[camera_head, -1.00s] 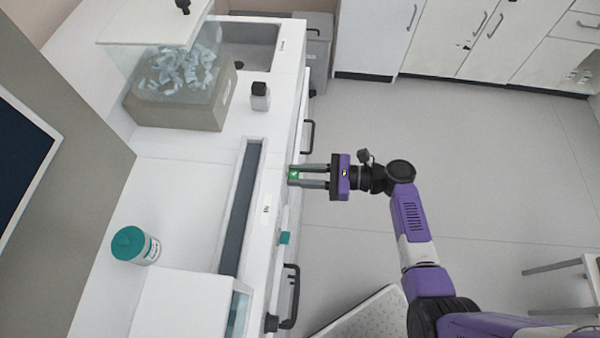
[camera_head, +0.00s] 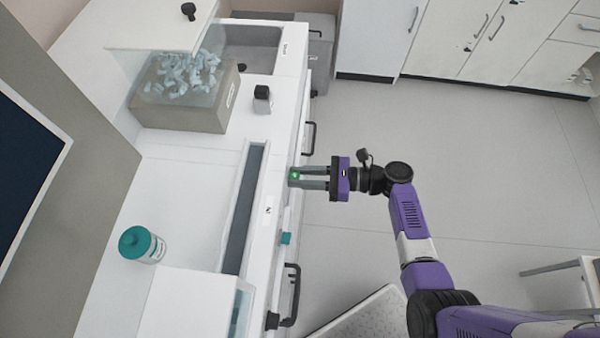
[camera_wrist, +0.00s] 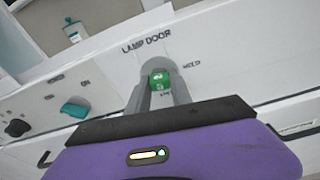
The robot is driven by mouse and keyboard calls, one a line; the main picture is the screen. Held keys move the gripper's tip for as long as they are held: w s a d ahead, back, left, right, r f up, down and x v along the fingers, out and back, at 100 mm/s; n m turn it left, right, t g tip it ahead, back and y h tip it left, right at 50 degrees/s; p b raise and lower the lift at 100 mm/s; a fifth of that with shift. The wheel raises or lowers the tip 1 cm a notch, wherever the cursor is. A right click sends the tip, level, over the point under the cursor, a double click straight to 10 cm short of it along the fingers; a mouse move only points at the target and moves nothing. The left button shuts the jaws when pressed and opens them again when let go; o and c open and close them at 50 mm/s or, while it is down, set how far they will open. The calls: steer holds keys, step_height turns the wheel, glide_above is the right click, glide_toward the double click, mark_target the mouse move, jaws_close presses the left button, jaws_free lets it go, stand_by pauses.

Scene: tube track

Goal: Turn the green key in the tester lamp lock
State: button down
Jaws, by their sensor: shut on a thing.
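The green key (camera_wrist: 160,80) sits at the lock under the words "LAMP DOOR" on the white front panel (camera_wrist: 212,50). In the head view the green key (camera_head: 295,176) shows between the fingertips at the counter's front. My gripper (camera_wrist: 160,88) is shut on the key, with a grey finger on each side of it. In the head view my gripper (camera_head: 294,177) reaches left to the panel. The lock around the key is mostly hidden by the key and fingers.
A teal knob (camera_wrist: 75,107) sticks out of the panel left of the lock, with a black knob (camera_wrist: 17,128) beyond it. A black drawer handle (camera_head: 309,138) and another black handle (camera_head: 292,296) stand out from the front. The floor right of the counter is open.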

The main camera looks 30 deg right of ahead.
steer(key=shift+m+p, duration=0.75)
steer(key=shift+m, duration=0.05)
